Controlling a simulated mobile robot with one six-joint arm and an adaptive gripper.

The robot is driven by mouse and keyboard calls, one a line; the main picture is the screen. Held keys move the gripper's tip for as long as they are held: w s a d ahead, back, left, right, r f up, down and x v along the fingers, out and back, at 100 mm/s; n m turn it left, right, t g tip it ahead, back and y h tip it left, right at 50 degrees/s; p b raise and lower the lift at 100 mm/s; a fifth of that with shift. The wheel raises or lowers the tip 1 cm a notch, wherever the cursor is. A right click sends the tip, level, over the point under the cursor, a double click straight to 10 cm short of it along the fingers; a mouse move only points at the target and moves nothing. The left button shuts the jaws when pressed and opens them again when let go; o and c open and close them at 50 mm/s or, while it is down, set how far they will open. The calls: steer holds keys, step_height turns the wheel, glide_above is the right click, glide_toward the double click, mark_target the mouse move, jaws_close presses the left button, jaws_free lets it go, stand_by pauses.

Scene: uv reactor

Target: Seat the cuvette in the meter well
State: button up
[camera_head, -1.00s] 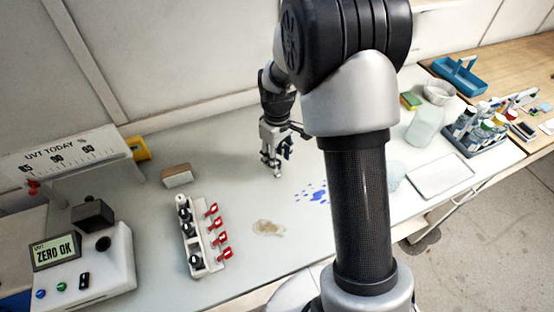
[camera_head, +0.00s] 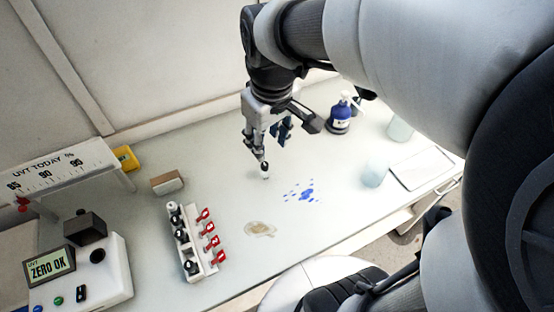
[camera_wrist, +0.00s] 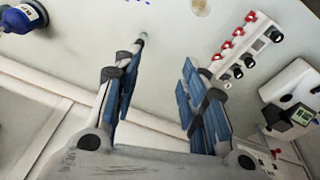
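The white meter (camera_head: 97,270) stands at the lower left of the head view, its display reading ZERO OK, with a dark round well (camera_head: 97,256) in its top. It also shows at the right of the wrist view (camera_wrist: 292,82). A small pale upright piece with a dark top (camera_head: 265,171) stands on the bench just below one fingertip; it may be the cuvette, but is too small to tell. It shows by the left finger's tip in the wrist view (camera_wrist: 141,39). My gripper (camera_head: 270,145) is open above the bench, its fingers wide apart with nothing between them.
A white rack (camera_head: 187,245) with black-capped vials and red clips lies between gripper and meter. A UVT sign (camera_head: 45,175) rises behind the meter. A blue pump bottle (camera_head: 340,118) stands right of my gripper. Blue spots (camera_head: 305,192) and a brownish puddle (camera_head: 260,229) mark the bench.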

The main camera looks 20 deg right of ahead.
steer(key=s+a+r+m+t, duration=0.2)
steer(key=s, duration=1)
steer(key=shift+s+r+m, duration=0.15)
steer(key=shift+s+m, duration=0.2)
steer(key=shift+m, duration=0.05)
steer(key=shift+o, duration=0.6)
steer(key=shift+s, duration=0.25)
steer(key=shift+w, duration=0.15)
steer(key=m+g+p, duration=0.2)
steer(key=g+p, duration=0.2)
steer(key=p, duration=0.5)
glide_above(264, 164)
step_height(264, 164, down, 10)
steer(key=f+b, duration=0.1)
steer(key=f, duration=1.1)
steer(key=shift+a+f+b, duration=0.15)
steer(key=shift+a+b, duration=0.05)
steer(key=shift+b, duration=0.2)
steer(key=shift+d+f+b, duration=0.15)
steer(key=shift+f+b, duration=0.1)
steer(key=shift+f, duration=1.3)
steer(key=shift+d+f+b, duration=0.1)
steer(key=shift+f+b, duration=0.1)
steer(key=shift+f, duration=1.3)
